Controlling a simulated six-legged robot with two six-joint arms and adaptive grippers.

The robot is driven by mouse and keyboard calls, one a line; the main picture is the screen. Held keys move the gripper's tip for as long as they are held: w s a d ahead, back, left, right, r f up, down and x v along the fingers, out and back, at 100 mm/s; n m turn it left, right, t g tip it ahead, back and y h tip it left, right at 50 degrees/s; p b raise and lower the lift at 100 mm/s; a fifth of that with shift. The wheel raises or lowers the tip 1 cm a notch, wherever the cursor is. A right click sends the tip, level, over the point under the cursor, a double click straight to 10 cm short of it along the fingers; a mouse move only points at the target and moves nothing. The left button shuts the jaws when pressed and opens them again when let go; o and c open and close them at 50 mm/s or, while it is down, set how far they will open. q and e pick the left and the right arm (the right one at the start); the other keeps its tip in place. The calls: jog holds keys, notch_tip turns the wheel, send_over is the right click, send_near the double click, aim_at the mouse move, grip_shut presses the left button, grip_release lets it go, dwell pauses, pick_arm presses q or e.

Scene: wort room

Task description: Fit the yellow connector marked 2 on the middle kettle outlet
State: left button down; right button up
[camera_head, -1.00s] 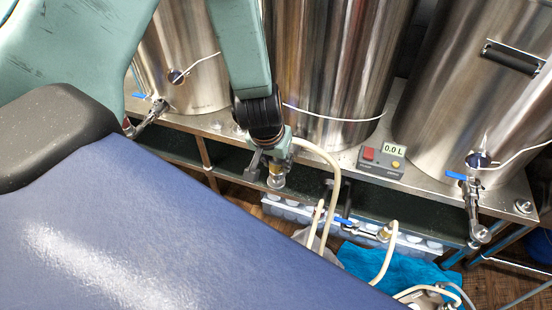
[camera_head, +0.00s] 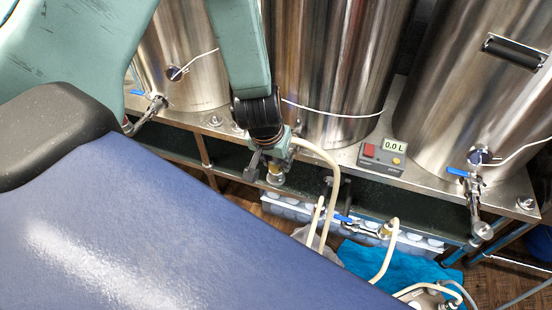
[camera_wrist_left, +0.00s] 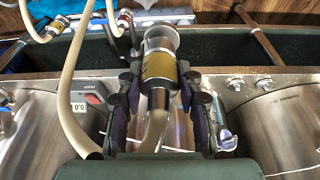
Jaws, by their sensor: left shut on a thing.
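My left gripper (camera_head: 270,167) is in front of the middle kettle (camera_head: 325,75), near the edge of the steel shelf. It is shut on a connector with a yellow band (camera_wrist_left: 158,66); the mark on the band is too small to read. In the left wrist view the connector lies between the two fingers (camera_wrist_left: 160,97), its wide steel end facing away from the camera. The middle kettle's outlet cannot be made out in the head view, where my arm covers that area. My right gripper is not in view.
A pale hose (camera_head: 334,175) arcs down beside my gripper. A box reading 0.0 L (camera_head: 383,157) stands to its right. The right kettle's outlet (camera_head: 474,200) and left kettle's outlet (camera_head: 150,112) stick out at the sides. A blue-handled valve (camera_head: 345,221) sits below.

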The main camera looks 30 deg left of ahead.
pick_arm(q)
jog(key=shift+f+b, duration=0.55)
jog(key=shift+f, duration=0.15)
jog(key=c, duration=0.8)
grip_release()
jog(key=v, duration=1.2)
jog(key=s+a+f+m+g+y, duration=0.1)
jog(key=s+a+f+g+y, duration=0.15)
jog(key=s+f, duration=0.95)
jog(key=s+d+f+m+h, duration=0.1)
jog(key=s+d+f+h, duration=0.2)
jog(key=s+d+f, duration=0.3)
jog(key=s+f+g, duration=0.1)
jog(key=s+f, duration=0.2)
jog(key=f, duration=0.1)
jog(key=shift+s, duration=0.2)
